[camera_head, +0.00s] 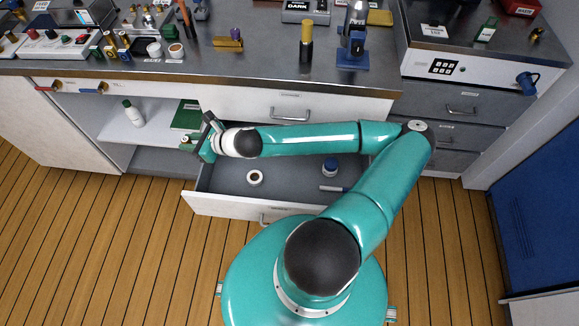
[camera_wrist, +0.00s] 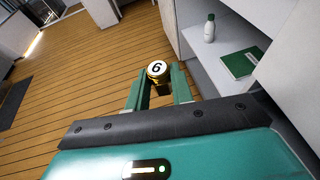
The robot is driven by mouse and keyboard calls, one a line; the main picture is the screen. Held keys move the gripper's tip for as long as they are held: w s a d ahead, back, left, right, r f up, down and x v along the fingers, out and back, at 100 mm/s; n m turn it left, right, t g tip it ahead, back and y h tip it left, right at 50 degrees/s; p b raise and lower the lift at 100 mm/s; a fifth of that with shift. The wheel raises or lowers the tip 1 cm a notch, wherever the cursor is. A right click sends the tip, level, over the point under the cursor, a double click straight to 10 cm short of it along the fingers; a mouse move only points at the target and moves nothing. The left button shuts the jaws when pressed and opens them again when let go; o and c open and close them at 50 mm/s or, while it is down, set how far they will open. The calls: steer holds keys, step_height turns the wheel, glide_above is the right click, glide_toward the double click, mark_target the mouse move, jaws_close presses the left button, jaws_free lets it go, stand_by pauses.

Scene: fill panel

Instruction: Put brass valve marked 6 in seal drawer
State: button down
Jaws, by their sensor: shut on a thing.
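The brass valve marked 6 (camera_wrist: 157,69) has a white round face with a black 6. My gripper (camera_wrist: 158,90) is shut on it, with the valve between its green fingertips in the wrist view. In the head view my gripper (camera_head: 196,143) is at the left end of the open drawer (camera_head: 232,207), above the floor and in front of the open shelf. The drawer is pulled out under the counter. It holds a white ring-like roll (camera_head: 254,178), a blue-capped jar (camera_head: 330,167) and a white and blue stick (camera_head: 333,188). No readable label shows on it.
An open shelf (camera_head: 120,126) holds a white bottle (camera_head: 133,115) and a green book (camera_head: 187,115). A closed drawer (camera_head: 335,104) lies above the open one. The metal counter (camera_head: 250,75) carries many small parts. My arm crosses over the open drawer.

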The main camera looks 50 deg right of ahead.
steer(key=s+d+f, duration=0.3)
steer(key=d+f, duration=0.4)
steer(key=f, duration=0.3)
steer(key=shift+s+f+n+y, duration=0.2)
steer(key=shift+f+n+y, duration=0.1)
steer(key=shift+n, duration=0.1)
steer(key=m+h, duration=0.2)
glide_above(281, 167)
steer(key=a, duration=0.1)
steer(key=shift+t, duration=0.3)
steer(key=f, duration=1.1)
steer(key=shift+w+a+f, duration=0.15)
steer(key=shift+w+f, duration=0.15)
steer(key=shift+f, duration=0.1)
steer(key=shift+s+d+f, duration=0.25)
steer(key=shift+d+f, duration=0.15)
steer(key=shift+f, duration=0.2)
steer(key=shift+s+d+f, duration=0.1)
steer(key=shift+d+f, duration=0.05)
steer(key=shift+f, duration=0.75)
steer(key=shift+s+d+f, duration=0.1)
steer(key=shift+f, duration=0.8)
